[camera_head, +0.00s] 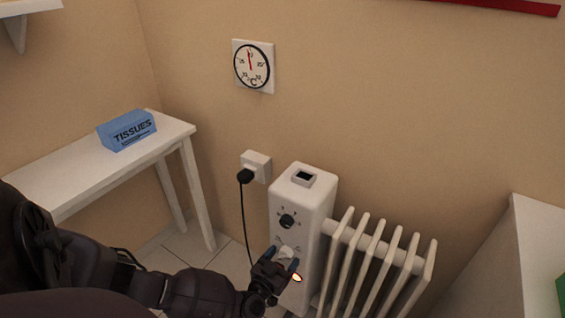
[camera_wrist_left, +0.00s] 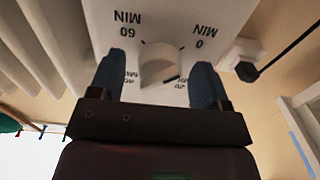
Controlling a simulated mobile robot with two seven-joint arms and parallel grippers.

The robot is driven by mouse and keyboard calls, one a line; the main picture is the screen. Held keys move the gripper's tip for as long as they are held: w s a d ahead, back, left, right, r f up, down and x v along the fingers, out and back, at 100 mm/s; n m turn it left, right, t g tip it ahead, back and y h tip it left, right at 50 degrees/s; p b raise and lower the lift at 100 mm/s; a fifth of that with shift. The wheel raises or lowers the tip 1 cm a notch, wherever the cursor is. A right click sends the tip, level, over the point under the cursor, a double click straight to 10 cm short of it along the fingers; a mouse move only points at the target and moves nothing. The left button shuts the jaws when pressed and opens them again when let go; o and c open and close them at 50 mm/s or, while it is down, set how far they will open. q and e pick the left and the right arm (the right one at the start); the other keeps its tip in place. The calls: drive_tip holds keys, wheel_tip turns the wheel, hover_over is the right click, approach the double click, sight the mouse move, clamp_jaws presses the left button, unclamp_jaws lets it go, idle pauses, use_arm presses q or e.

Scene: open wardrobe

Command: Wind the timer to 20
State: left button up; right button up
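The timer knob is a white round knob (camera_wrist_left: 158,68) on the front of a white heater (camera_head: 316,200). It also shows in the head view (camera_head: 286,252), below a black knob (camera_head: 287,221). In the wrist view the dial reads 60 MIN, 0 MIN and two partly hidden labels, upside down. A dark mark lies at the knob's lower right edge; the exact setting cannot be read. My left gripper (camera_wrist_left: 157,80) is open, with one blue fingertip on each side of the knob and gaps between them and it. My right gripper is not in view.
Heater fins (camera_head: 375,262) stand right of the control box. A black cord runs from a wall plug (camera_head: 245,176) down on the left. A white table (camera_head: 60,180) with a blue tissue box (camera_head: 127,130) stands at left. A thermometer (camera_head: 253,66) hangs above. An orange light (camera_head: 297,278) glows below the knob.

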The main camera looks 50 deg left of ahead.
use_arm(q)
drive_tip(key=p+v, duration=0.2)
drive_tip(key=v, duration=0.8)
drive_tip(key=shift+s, duration=0.35)
drive_tip(key=shift+d, duration=0.15)
